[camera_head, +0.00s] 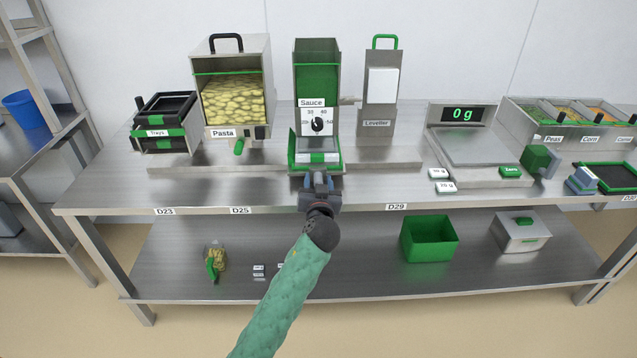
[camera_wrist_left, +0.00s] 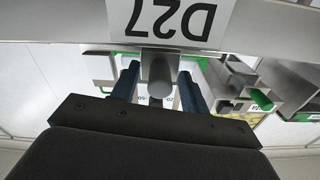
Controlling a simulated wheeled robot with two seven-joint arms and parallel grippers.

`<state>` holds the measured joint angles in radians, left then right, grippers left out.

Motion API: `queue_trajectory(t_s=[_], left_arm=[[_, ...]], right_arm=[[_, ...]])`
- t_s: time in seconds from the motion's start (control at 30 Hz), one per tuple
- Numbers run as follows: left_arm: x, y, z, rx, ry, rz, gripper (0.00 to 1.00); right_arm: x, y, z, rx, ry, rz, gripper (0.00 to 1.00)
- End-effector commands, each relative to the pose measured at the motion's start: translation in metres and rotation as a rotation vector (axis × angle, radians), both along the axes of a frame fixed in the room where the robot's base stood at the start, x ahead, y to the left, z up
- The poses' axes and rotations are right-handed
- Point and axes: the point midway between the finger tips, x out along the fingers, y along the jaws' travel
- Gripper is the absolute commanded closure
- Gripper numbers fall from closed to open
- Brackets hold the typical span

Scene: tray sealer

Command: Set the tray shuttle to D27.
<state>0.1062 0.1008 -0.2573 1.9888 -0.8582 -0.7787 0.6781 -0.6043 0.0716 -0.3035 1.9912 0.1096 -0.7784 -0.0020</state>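The tray shuttle (camera_head: 303,166) stands on the bench rail below the Sauce dispenser (camera_head: 318,85), with a tray on it. My left gripper (camera_head: 320,183) is at the bench's front edge, just in front of the shuttle. In the left wrist view its two blue fingers (camera_wrist_left: 160,88) stand on either side of a grey round handle (camera_wrist_left: 159,72), with narrow gaps beside it. The D27 label (camera_wrist_left: 170,18) shows upside down right at this handle; in the head view my gripper hides that label. My right gripper is not in view.
Labels D23 (camera_head: 165,211), D25 (camera_head: 240,210) and D29 (camera_head: 396,206) mark the bench edge. The Pasta dispenser (camera_head: 258,55) is to the left, the Leveller (camera_head: 381,115) and scale (camera_head: 470,147) to the right. A green bin (camera_head: 429,240) stands on the lower shelf.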

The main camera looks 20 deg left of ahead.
Motion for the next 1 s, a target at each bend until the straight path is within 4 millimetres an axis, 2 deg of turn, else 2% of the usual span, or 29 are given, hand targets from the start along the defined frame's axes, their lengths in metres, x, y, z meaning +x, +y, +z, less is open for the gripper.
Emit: queue_trajectory(t_s=[0.27, 0.37, 0.7, 1.0], left_arm=[[-0.004, -0.002, -0.001, -0.001, 0.001, -0.001, 0.55], [-0.015, -0.006, -0.003, -0.003, 0.001, -0.001, 0.55], [-0.061, -0.02, -0.002, -0.002, 0.0, -0.001, 0.55], [-0.074, -0.025, 0.0, 0.0, 0.0, 0.0, 0.55]], right_arm=[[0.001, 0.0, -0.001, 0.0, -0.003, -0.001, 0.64], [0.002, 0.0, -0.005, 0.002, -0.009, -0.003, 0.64], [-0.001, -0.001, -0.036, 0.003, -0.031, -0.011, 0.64], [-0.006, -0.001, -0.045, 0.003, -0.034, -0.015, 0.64]])
